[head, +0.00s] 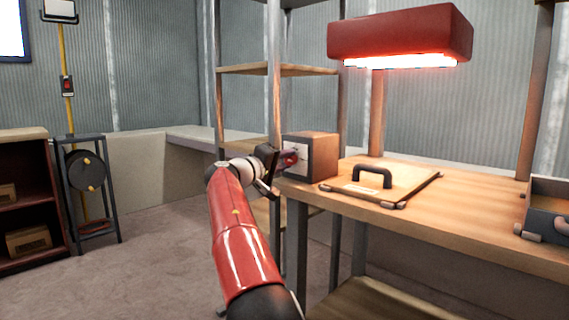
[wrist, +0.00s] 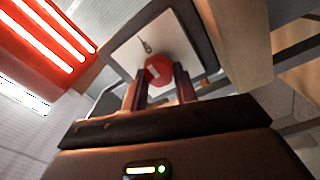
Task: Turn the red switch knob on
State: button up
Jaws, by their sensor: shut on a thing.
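The red switch knob (wrist: 158,70) sits on a pale plate (wrist: 130,50) on the face of a box. In the head view the box (head: 318,157) stands at the left end of the workbench, and the knob (head: 289,159) is partly covered by my gripper. My gripper (head: 277,170) reaches the box's face from the left. In the wrist view my gripper (wrist: 159,88) has one finger on each side of the knob and is shut on it. A light mark shows on the knob's front. A small dark mark is on the plate above the knob.
A red lamp (head: 400,35) hangs lit over the workbench (head: 470,215). A board with a black handle (head: 372,176) lies right of the box. A grey drawer unit (head: 545,205) is at the right end. Shelf posts stand behind my gripper.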

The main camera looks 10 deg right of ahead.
jog(key=shift+f, duration=0.1)
dwell(0.4)
jog(key=o, duration=1)
jog(key=shift+c, duration=0.2)
jog(key=b+v, duration=0.1)
jog(key=v, duration=0.6)
jog(key=shift+s+a+b, duration=0.25)
jog(key=shift+a+b, duration=0.05)
jog(key=shift+a, duration=0.05)
